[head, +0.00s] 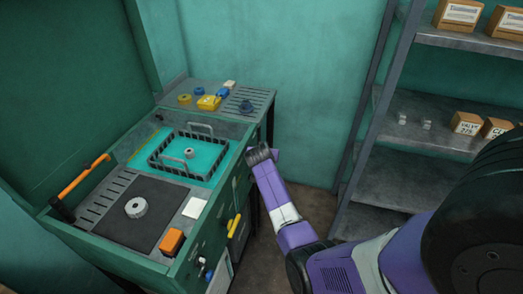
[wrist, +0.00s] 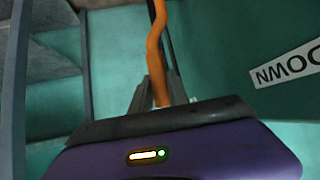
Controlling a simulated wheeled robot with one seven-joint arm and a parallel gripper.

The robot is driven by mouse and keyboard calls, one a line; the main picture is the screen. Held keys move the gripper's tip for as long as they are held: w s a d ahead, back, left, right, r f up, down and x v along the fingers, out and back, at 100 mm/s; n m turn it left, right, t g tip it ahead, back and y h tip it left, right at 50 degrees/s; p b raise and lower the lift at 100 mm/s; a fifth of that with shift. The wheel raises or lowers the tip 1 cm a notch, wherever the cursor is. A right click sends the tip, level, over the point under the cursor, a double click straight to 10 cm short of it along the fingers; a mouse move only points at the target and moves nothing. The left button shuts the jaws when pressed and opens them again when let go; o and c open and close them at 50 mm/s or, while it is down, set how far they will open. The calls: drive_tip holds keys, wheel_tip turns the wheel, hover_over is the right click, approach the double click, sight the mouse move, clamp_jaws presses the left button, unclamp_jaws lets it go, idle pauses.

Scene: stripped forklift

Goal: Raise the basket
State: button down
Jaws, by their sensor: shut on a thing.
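The wire basket (head: 193,150) sits in a tank of teal liquid (head: 215,165) in the green workbench. Its two handles stand up, and a small grey ring (head: 190,153) shows inside it. My gripper (head: 260,153) is at the right side of the bench, beside the tank and apart from the basket. In the wrist view my gripper (wrist: 160,88) is shut on an orange curved handle (wrist: 157,55). A white label (wrist: 288,66) reading DOWN upside down is on the green surface at right. The handle cannot be made out in the head view.
A grey ring (head: 136,207) lies on the dark mat in front of the basket. A yellow drawer handle (head: 234,226) is on the bench front. Metal shelves (head: 400,165) stand at the right, with floor between.

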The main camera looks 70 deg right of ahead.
drive_tip(key=d+f+y+b, duration=0.1)
drive_tip(key=d+f+y, duration=0.1)
drive_tip(key=d+y, duration=0.2)
drive_tip(key=shift+w+d+g+y+b, duration=0.2)
drive_tip(key=shift+d+g+y+b, duration=0.15)
drive_tip(key=shift+d, duration=0.5)
drive_tip(key=shift+m, duration=0.3)
drive_tip(key=c, duration=1.3)
unclamp_jaws()
drive_tip(key=shift+d, duration=0.1)
drive_tip(key=v, duration=0.7)
drive_tip(key=shift+s+a+r, duration=0.15)
drive_tip(key=shift+a+r, duration=0.05)
drive_tip(key=shift+r, duration=0.1)
